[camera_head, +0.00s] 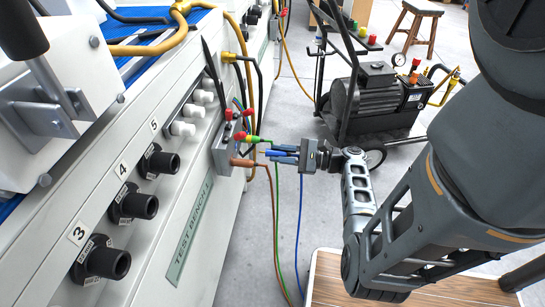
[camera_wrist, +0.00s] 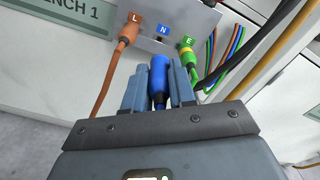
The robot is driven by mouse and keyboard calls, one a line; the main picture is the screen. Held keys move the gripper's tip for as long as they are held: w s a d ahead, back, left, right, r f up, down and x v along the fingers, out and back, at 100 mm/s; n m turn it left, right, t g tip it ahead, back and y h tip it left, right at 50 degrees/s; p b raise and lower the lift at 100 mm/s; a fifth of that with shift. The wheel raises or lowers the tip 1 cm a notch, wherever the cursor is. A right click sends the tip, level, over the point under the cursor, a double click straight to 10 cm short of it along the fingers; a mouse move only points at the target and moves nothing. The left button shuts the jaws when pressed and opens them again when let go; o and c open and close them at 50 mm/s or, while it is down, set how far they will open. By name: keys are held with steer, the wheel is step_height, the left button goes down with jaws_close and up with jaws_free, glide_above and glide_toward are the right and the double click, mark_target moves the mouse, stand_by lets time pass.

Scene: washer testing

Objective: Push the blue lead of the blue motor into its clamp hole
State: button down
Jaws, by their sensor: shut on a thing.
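My gripper (camera_wrist: 158,84) is shut on the blue lead (camera_wrist: 158,72), with a finger on each side of its plug. The plug points at the clamp box (camera_wrist: 182,13), in line with the blue N label (camera_wrist: 161,30). A small stretch of grey box face shows between tip and label; the hole itself I cannot make out. In the head view my gripper (camera_head: 283,157) is level in front of the clamp box (camera_head: 222,150). The blue cable (camera_head: 299,225) hangs from it to the floor. A dark motor (camera_head: 367,92) sits on a trolley; its blue colour does not show.
An orange-brown lead (camera_wrist: 127,32) is at L, left of mine, and a green-yellow lead (camera_wrist: 189,58) at E, close on the right. A black cable (camera_wrist: 240,50) passes near the right finger. Black sockets (camera_head: 158,162) stick out of the bench. A wooden-topped surface (camera_head: 430,290) is below my arm.

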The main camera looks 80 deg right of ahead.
mark_target(266, 152)
steer(key=shift+w+a+b, duration=0.15)
steer(key=shift+w+b, duration=0.2)
steer(key=shift+w, duration=1.05)
steer(key=shift+w+a+b, duration=0.1)
steer(key=shift+w+b, duration=0.2)
steer(key=shift+w, duration=1.1)
steer(key=shift+p, duration=0.7)
steer(key=shift+w+a+p, duration=0.15)
steer(key=shift+w+p, duration=0.15)
steer(key=shift+w, duration=1.2)
stand_by(1.6)
steer(key=c, duration=0.8)
jaws_free()
steer(key=shift+c, duration=0.2)
